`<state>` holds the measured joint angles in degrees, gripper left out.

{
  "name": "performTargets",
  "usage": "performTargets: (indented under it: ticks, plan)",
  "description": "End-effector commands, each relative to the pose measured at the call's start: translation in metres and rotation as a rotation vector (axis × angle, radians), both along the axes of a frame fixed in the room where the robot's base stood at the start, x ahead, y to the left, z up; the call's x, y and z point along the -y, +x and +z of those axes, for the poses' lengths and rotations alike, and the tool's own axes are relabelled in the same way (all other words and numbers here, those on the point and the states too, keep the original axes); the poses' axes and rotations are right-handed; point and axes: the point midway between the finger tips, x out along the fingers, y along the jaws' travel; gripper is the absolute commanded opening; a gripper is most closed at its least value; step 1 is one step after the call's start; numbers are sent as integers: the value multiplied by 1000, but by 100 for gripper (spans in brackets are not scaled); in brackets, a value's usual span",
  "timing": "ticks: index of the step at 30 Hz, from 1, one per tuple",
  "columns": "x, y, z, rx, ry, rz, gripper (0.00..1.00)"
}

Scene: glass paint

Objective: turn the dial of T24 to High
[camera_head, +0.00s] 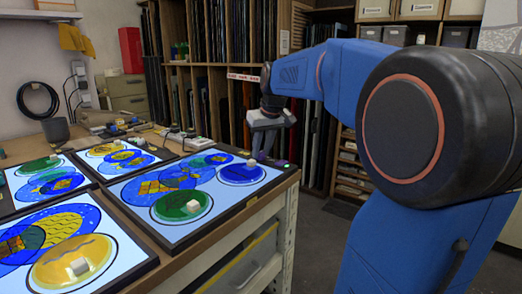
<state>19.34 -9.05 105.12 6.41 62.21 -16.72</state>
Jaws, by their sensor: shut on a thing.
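A lit glass panel in a dark frame (140,206) lies nearest on the right of the bench, with painted blue, yellow and green ovals glowing. My gripper (263,153) reaches down at the far right corner of this panel's frame. Its fingers are shut on the small dial there, which the fingers mostly hide. The dial's pointer and the T24 and High markings are too small to read. A small green light (285,166) shows on the frame just right of the fingers.
White blocks stand on the panel, one on the blue oval (251,163) and one on the green oval (193,206). Several other lit panels lie to the left, one with a yellow oval (60,272). Wooden racks (235,50) stand behind. Open floor (325,225) lies right of the bench.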

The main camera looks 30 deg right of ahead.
Motion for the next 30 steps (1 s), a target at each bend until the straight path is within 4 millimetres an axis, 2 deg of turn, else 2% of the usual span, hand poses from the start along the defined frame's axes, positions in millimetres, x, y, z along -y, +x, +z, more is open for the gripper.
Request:
performTargets:
  ticks: [18,30]
  plan:
    - [5,1,0,0,-1,541,0]
    - [5,2,0,1,-1,716,0]
